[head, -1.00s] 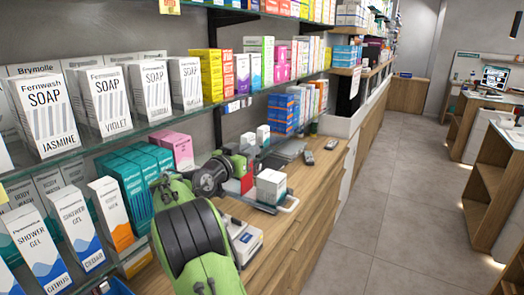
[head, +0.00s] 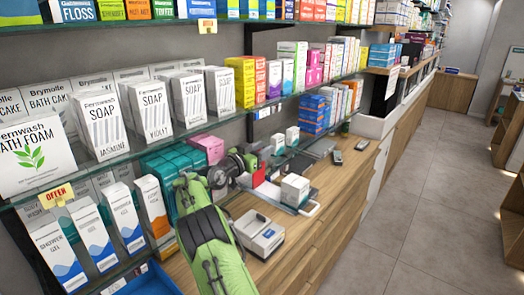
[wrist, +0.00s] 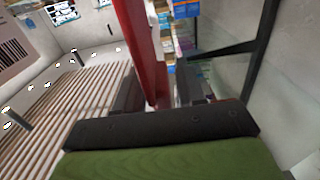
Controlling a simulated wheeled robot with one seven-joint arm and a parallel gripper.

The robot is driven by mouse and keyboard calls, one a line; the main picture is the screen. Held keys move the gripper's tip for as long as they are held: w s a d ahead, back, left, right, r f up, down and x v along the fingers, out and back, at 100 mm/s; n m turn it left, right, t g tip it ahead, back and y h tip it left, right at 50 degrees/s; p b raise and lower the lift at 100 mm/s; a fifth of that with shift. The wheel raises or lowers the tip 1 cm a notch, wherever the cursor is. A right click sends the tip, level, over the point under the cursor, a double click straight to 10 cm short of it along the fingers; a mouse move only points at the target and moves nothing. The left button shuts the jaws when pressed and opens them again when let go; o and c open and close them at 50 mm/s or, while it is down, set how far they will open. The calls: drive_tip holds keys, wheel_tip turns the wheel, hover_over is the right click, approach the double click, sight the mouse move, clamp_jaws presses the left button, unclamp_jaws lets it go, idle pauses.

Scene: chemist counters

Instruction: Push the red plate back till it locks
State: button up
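The red plate (head: 258,175) stands upright on the counter side, behind a small white and teal box (head: 295,188) on a glossy tray with a pale handle (head: 312,208). In the wrist view the red plate (wrist: 139,40) is tall and close, running down from the top edge towards my fingers. My gripper (wrist: 160,92) is open, with a gap between its two dark fingers; the plate's lower end shows in that gap. I cannot tell whether either finger touches it. In the head view my arm hides most of the gripper (head: 249,168) beside the plate.
A grey and white device (head: 259,232) sits on the wooden counter (head: 305,240) close to my arm. Shelves of boxed soap (head: 147,105) and shower gel (head: 88,232) crowd the left. Two dark handsets (head: 337,157) lie farther along. The floor (head: 400,220) at right is clear.

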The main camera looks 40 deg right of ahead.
drive_tip(key=shift+s, duration=0.1)
drive_tip(key=shift+a+f, duration=0.1)
drive_tip(key=shift+a, duration=0.2)
drive_tip(key=s+a+b, duration=0.1)
drive_tip(key=a+b, duration=0.2)
drive_tip(key=a, duration=1.2)
drive_tip(key=shift+s, duration=0.25)
